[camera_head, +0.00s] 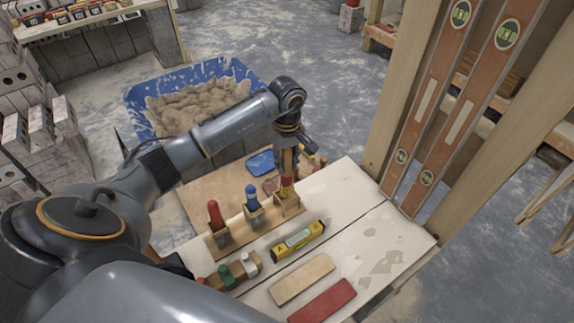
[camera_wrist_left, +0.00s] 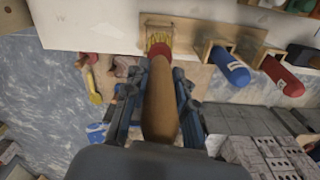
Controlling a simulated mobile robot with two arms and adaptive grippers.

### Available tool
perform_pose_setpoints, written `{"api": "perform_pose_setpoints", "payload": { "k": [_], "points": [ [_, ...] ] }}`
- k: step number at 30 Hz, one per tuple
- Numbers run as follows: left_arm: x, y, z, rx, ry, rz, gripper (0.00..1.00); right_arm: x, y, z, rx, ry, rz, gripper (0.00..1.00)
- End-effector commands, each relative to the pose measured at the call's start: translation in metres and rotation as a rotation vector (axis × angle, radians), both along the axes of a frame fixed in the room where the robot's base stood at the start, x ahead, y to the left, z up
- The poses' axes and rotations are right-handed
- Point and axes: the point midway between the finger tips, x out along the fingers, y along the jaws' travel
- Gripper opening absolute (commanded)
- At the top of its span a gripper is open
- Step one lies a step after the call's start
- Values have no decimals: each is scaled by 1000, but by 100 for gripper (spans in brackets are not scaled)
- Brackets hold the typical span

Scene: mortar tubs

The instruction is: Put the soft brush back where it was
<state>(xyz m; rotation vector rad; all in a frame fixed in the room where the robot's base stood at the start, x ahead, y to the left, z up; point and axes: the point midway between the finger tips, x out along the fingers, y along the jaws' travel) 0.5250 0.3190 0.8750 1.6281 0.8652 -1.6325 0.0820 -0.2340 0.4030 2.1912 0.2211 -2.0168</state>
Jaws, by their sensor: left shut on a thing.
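The soft brush has a wooden handle (camera_wrist_left: 160,105), a red collar (camera_wrist_left: 158,50) and yellow bristles (camera_wrist_left: 159,38). My left gripper (camera_wrist_left: 159,82) is shut on the handle, with a finger on each side. In the head view, my left gripper (camera_head: 288,158) is above the right end of the wooden rack (camera_head: 222,246), and the brush (camera_head: 287,187) hangs down from it, bristles low. The bristles are at the end holder of the rack (camera_wrist_left: 172,20); I cannot tell whether they rest fully in it. My right gripper is not in view.
A blue-handled tool (camera_head: 251,194) and a red-handled tool (camera_head: 214,213) stand in the neighbouring holders. A yellow level (camera_head: 297,240), a wooden block (camera_head: 302,279) and a red block (camera_head: 322,301) lie on the bench. A blue mortar tub (camera_head: 136,101) is behind; tall levels (camera_head: 433,84) stand right.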

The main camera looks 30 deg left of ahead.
Motion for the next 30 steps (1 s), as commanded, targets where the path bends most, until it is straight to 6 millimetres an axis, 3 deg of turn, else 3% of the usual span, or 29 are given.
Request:
{"api": "perform_pose_setpoints", "payload": {
  "k": [4, 11, 17, 30],
  "points": [
    [5, 5, -3, -1, 0, 48, 0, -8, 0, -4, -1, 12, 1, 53],
    [5, 5, -16, 0, 0, 46, 0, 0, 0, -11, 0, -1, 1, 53],
    [4, 5, -35, 0, 0, 44, 0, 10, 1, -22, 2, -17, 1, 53],
    [5, 6, -77, 2, -1, 43, 0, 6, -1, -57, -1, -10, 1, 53]
  ]
}}
